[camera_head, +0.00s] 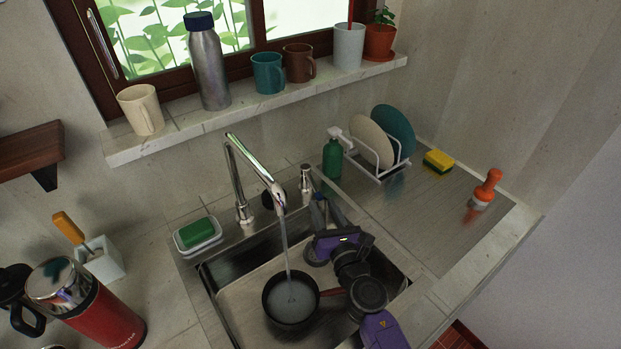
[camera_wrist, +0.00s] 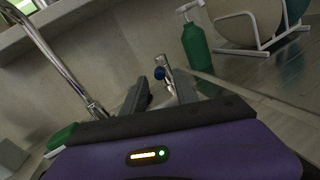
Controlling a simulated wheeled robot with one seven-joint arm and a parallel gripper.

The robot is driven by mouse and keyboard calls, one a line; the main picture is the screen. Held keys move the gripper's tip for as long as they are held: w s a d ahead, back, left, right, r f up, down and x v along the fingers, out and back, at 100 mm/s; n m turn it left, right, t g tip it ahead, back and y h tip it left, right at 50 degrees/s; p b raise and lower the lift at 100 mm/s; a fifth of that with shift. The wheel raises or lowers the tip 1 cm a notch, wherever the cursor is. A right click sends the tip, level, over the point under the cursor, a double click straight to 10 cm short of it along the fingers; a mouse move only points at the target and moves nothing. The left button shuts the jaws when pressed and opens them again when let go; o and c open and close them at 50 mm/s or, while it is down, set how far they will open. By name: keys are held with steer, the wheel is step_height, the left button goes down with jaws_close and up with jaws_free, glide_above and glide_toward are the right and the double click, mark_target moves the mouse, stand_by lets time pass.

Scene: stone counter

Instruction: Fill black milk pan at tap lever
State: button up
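The black milk pan (camera_head: 272,312) sits in the sink under the tap (camera_head: 241,180), its reddish handle pointing right. A stream of water (camera_head: 286,245) runs from the spout into the pan, and water shows inside it. The chrome tap lever (camera_head: 306,179) stands on the counter right of the tap; in the wrist view the lever (camera_wrist: 167,74) has a blue end. My gripper (camera_head: 320,205) is just in front of the lever. Its fingers (camera_wrist: 161,85) are apart, with the lever in line with the gap and seemingly beyond the tips. Any contact is unclear.
A green soap bottle (camera_head: 332,160) and a white dish rack (camera_head: 372,162) with plates stand right of the lever. A green sponge in a dish (camera_head: 197,234) lies left of the tap. My arm crosses the sink's right side. The steel drainboard (camera_head: 420,215) is mostly clear.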

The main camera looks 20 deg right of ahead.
mark_target(315, 186)
steer(key=shift+w+b, duration=0.8)
steer(key=shift+w, duration=3.2)
jaws_close()
steer(key=shift+d, duration=0.1)
